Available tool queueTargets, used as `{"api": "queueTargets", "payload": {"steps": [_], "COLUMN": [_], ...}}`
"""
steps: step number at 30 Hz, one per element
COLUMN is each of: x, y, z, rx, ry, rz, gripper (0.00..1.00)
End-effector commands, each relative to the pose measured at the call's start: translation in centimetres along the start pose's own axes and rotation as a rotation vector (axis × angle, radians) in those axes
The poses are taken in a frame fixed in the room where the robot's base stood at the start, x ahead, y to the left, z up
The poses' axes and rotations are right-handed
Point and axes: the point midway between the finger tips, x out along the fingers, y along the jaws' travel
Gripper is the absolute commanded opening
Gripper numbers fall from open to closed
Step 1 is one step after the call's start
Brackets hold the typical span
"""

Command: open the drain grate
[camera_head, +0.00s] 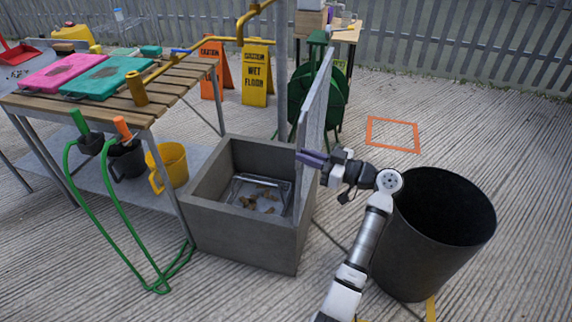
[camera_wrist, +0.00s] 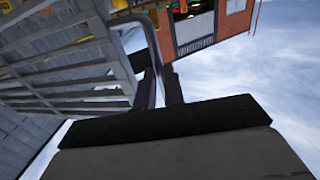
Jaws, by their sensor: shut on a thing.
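The drain grate (camera_head: 316,108) stands upright, seen nearly edge-on, at the right side of the square concrete drain box (camera_head: 245,228). The box is open at the top and shows a clear tray (camera_head: 240,190) with several brown lumps in it. My gripper (camera_head: 312,158) is on the right face of the grate, with its purple fingers against it. In the wrist view the grate's grey bars (camera_wrist: 65,65) fill the left, and my gripper (camera_wrist: 160,85) is shut on a grey bent handle (camera_wrist: 152,42) of the grate.
A large black bin (camera_head: 440,235) stands close to the right of my arm. A wooden table (camera_head: 165,88) with pink and teal boards is at the left, with a green hose frame (camera_head: 125,220) before it. An orange square (camera_head: 393,134) marks clear floor behind.

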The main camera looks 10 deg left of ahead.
Motion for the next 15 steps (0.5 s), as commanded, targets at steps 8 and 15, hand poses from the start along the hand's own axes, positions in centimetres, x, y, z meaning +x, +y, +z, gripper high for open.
{"api": "queueTargets", "payload": {"steps": [8, 15], "x": [-4.6, -6.1], "y": [0.9, 1.2], "z": [1.1, 1.1], "rx": [0.023, 0.033], "ry": [0.120, 0.160], "rz": [0.000, -0.001], "gripper": [0.00, 0.00]}}
